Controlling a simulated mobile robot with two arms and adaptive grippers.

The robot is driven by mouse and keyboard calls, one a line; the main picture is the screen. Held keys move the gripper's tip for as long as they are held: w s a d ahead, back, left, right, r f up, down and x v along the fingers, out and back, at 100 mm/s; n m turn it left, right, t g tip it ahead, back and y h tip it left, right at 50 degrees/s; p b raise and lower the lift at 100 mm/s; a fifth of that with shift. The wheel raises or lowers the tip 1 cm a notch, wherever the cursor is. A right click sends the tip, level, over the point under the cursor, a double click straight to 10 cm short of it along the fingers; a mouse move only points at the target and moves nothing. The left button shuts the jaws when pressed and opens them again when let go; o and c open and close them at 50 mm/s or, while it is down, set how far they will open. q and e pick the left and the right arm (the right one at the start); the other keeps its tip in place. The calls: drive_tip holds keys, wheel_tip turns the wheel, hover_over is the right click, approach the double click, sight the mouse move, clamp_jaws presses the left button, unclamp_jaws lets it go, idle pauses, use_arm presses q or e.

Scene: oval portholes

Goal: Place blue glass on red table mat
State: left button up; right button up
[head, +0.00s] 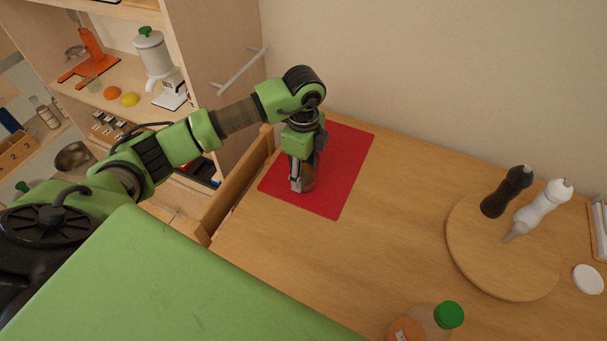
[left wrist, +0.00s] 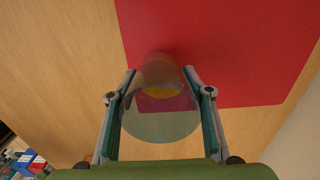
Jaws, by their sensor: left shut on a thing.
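The red table mat (head: 345,160) lies flat on the wooden table near its far left edge. It fills much of the upper part of the left wrist view (left wrist: 215,45). My left gripper (head: 301,183) points down over the front left part of the mat. It is shut on a see-through glass (head: 308,178). In the left wrist view the glass (left wrist: 160,125) stands between both fingers (left wrist: 160,92), its wide rim towards the camera. It looks greyish, with a yellowish patch inside. I cannot tell whether its base touches the mat. My right gripper is not in view.
A round wooden board (head: 490,265) at the right holds a dark mill (head: 507,190) and a white mill (head: 545,203). A bottle with a green cap (head: 448,315) is at the front. A wooden chair (head: 235,185) stands at the table's left edge. The table's middle is clear.

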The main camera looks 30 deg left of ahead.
use_arm(q)
drive_tip(key=shift+f, duration=0.95)
drive_tip(key=shift+f, duration=0.1)
drive_tip(key=o, duration=1.4)
